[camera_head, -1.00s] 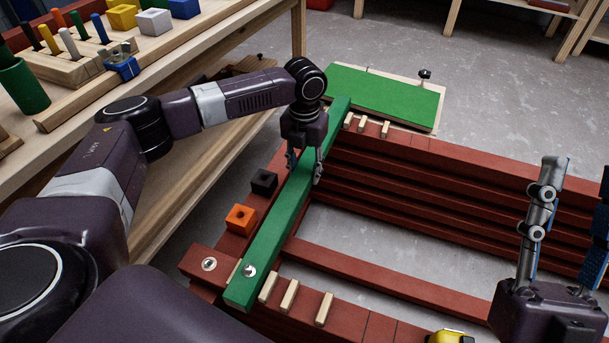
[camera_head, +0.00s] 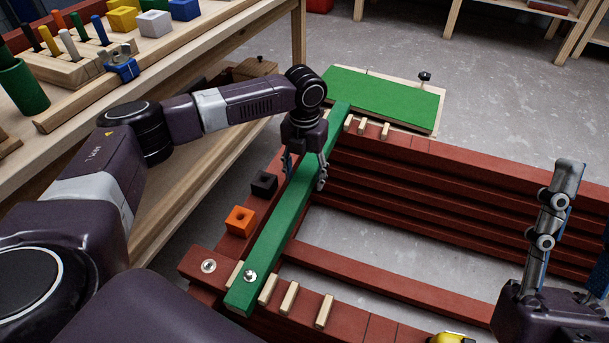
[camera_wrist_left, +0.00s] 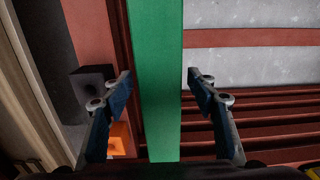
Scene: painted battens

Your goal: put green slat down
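The green slat (camera_head: 272,230) lies lengthwise over the red battens, its near end between short pale pegs and its far end beside more pegs. A round metal screw head shows on its near end. My left gripper (camera_head: 305,172) is over the slat's far half, fingers pointing down on either side. In the left wrist view the slat (camera_wrist_left: 157,110) runs between the fingertips (camera_wrist_left: 159,78). A narrow gap shows at the right finger; the left tip is very close to the slat's edge. My right gripper (camera_head: 580,215) is at the right edge, fingers apart, apparently empty.
A black block (camera_head: 264,183) and an orange block (camera_head: 240,220) sit on the red batten left of the slat. A green-topped board (camera_head: 385,97) lies behind. A wooden workbench (camera_head: 190,50) with pegs and blocks stands left. A yellow object (camera_head: 450,338) shows at the bottom.

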